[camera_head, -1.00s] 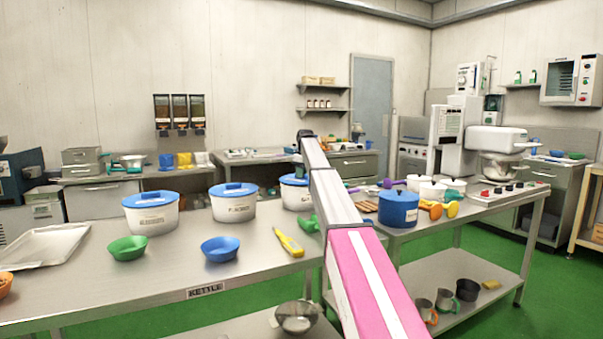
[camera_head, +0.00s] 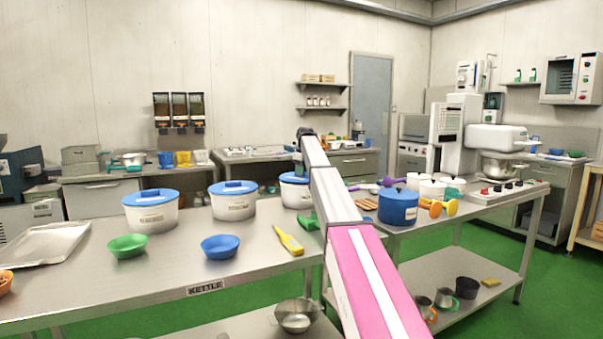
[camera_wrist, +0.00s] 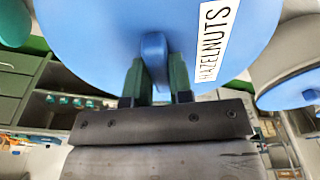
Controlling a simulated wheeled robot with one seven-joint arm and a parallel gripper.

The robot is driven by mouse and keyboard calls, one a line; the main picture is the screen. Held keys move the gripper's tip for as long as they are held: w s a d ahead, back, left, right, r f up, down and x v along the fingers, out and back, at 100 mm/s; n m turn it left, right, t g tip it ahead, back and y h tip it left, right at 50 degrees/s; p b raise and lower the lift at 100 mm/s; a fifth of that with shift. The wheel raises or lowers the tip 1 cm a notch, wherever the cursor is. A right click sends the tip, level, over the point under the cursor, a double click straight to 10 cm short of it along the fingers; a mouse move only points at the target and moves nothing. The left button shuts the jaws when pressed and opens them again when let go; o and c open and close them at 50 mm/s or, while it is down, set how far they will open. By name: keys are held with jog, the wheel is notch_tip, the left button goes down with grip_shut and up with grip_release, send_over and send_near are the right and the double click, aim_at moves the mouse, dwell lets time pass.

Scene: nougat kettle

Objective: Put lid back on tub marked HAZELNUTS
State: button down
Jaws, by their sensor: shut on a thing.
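In the wrist view my gripper (camera_wrist: 157,72) is shut on the upright blue handle of a round blue lid (camera_wrist: 88,38), with a green finger on each side. A white label reading HAZELNUTS is on the lid. I cannot tell whether this lid rests on anything. In the head view my arm hides the gripper. Three white tubs with blue lids stand along the back of the steel table: a left tub (camera_head: 150,215), a middle tub (camera_head: 233,206) and a right tub (camera_head: 290,194) partly behind my arm. Their labels are too small to read.
A green bowl (camera_head: 127,246), a blue bowl (camera_head: 220,246) and a yellow tool (camera_head: 287,240) lie in front of the tubs. A metal tray (camera_head: 42,244) is at left. A blue pot (camera_head: 398,208) stands right of my arm. Another blue lid (camera_wrist: 295,92) is at right in the wrist view.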

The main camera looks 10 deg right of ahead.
jog(key=shift+f, duration=0.4)
dwell(0.9)
jog(key=shift+c, duration=1.9)
grip_release()
jog(key=shift+r, duration=0.15)
jog(key=shift+r, duration=3.35)
